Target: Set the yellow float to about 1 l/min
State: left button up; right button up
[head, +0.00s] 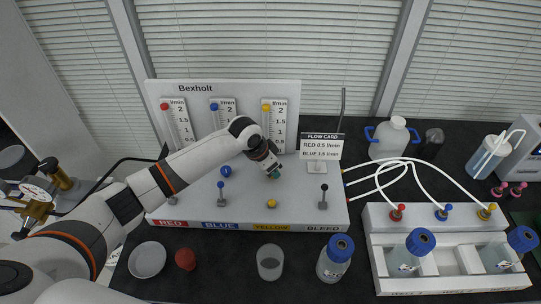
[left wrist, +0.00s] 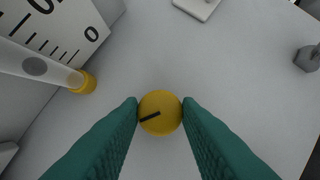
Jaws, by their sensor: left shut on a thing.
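My left gripper (head: 272,172) reaches in from the left to the base of the yellow flow meter (head: 279,122). In the left wrist view, its green fingers (left wrist: 160,112) are shut on a round yellow knob (left wrist: 160,105) with a black pointer line, tilted slightly up to the right. The meter's tube has a yellow cap (head: 266,107) at the top and a yellow collar (left wrist: 84,82) at its foot near the 0. A grey oval (left wrist: 35,66) shows on the tube; I cannot tell if it is the float. The float's reading is not clear in the head view. My right gripper is not in view.
A flow card (head: 322,146) on a stand reads red 0.5 and blue 1.5 l/min. A beaker (head: 270,262) and bottle (head: 335,258) stand in front.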

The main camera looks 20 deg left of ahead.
pick_arm(q)
jog(key=n+p, duration=0.2)
jog(key=n+y+p, duration=0.1)
jog(key=n+p, duration=0.1)
jog(key=n+y+p, duration=0.1)
jog(key=n+p, duration=0.1)
jog(key=p, duration=0.1)
jog(key=shift+s+d+r+t, duration=0.1)
jog(key=shift+d+r+t, duration=0.2)
jog(key=shift+t, duration=0.1)
jog(key=n+y+p, duration=0.1)
jog(key=n, duration=0.2)
jog(key=shift+f+p, duration=0.15)
jog(key=shift+p, duration=0.25)
jog(key=shift+d+f+n+y+p, duration=0.15)
jog(key=shift+n+y+p, duration=0.45)
jog(key=shift+n, duration=0.7)
jog(key=o, duration=1)
jog(key=shift+c, duration=0.2)
jog(key=b+v, duration=0.1)
jog(key=v, duration=1.1)
